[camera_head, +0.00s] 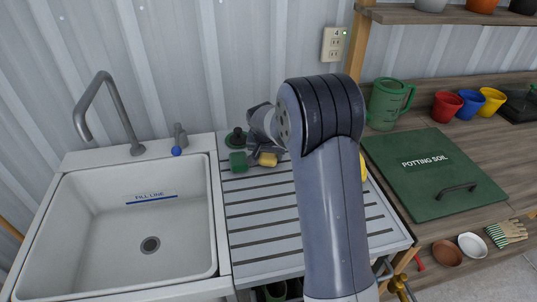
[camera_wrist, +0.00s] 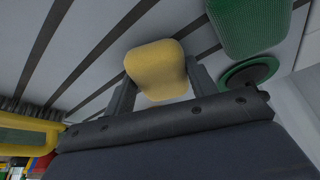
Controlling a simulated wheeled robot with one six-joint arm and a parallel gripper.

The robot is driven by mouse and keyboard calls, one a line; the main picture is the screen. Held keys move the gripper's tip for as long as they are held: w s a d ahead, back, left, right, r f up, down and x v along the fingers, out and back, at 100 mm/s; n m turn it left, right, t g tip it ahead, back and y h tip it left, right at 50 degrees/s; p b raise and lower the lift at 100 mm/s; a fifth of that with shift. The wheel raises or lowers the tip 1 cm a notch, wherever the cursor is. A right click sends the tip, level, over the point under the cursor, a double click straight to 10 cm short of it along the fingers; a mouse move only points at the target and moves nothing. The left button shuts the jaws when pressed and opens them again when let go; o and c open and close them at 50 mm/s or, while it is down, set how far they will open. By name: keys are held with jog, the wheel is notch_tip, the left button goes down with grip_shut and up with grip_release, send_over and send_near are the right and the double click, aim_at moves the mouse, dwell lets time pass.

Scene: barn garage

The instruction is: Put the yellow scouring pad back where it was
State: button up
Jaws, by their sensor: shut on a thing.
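The yellow scouring pad (camera_wrist: 157,68) sits between the two fingers of my gripper (camera_wrist: 158,84) in the wrist view. The fingers are shut on its sides. In the head view the yellow pad (camera_head: 268,159) shows at the end of my gripper (camera_head: 262,153), over the back part of the grooved drainboard (camera_head: 265,221). I cannot tell whether the pad touches the board. A green pad (camera_head: 239,162) is just left of it, and also shows in the wrist view (camera_wrist: 248,22). My arm hides part of the drainboard.
A dark green round item (camera_head: 236,138) stands behind the green pad. The white sink (camera_head: 130,215) is to the left. A yellow object (camera_head: 363,168) is partly hidden behind my arm. The potting soil lid (camera_head: 432,172) is to the right. The drainboard's front left is clear.

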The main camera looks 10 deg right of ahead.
jog(key=shift+f, duration=0.35)
jog(key=o, duration=1)
jog(key=shift+r, duration=0.25)
jog(key=v, duration=1.1)
jog(key=shift+s+r+b, duration=0.3)
jog(key=shift+r+b, duration=0.05)
jog(key=shift+f, duration=0.1)
